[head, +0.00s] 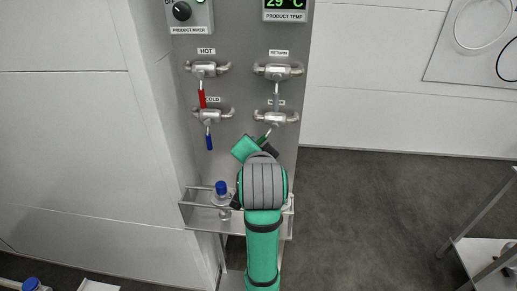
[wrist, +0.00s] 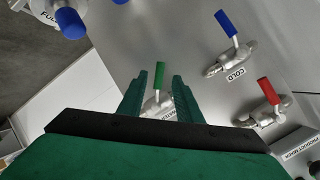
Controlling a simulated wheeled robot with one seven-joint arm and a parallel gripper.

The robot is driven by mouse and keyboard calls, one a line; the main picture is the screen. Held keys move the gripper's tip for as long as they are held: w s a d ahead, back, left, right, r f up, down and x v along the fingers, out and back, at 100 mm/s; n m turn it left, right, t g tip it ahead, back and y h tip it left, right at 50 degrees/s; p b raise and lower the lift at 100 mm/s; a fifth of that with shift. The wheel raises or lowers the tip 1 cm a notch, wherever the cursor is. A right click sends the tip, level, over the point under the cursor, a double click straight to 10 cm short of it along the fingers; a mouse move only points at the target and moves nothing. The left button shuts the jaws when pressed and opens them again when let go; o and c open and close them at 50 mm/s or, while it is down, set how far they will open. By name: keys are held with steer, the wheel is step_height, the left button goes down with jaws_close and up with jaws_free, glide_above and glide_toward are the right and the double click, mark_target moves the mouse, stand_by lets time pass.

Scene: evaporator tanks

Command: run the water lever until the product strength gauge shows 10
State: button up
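In the wrist view the green handle (wrist: 160,76) shows in the gap between my gripper's fingers (wrist: 159,90), which stand apart; contact cannot be told. In the head view my arm hides most of my gripper, near the green handle. The red hot lever (head: 202,98) and blue cold lever (head: 209,141) hang at left; the grey return lever (head: 276,101) hangs at upper right.
The product temp display (head: 285,4) reads 29 °C. A product mixer knob (head: 182,11) sits at top left. A blue-capped bottle (head: 221,188) stands on a metal shelf (head: 191,216) below the valves. Dark floor (head: 370,200) is open at right; a table (head: 485,250) stands at far right.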

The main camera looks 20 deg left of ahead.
steer(key=w+a+f+t+y, duration=0.1)
steer(key=w, duration=0.2)
steer(key=w+a+f+n+t+y, duration=0.1)
steer(key=w+a, duration=0.1)
steer(key=w, duration=0.1)
steer(key=w+a+n+t+y, duration=0.1)
steer(key=w+y, duration=0.1)
steer(key=w, duration=0.1)
steer(key=shift+a+f+t, duration=0.15)
steer(key=shift+f+t, duration=0.15)
steer(key=shift+f, duration=0.1)
stand_by(0.6)
jaws_close()
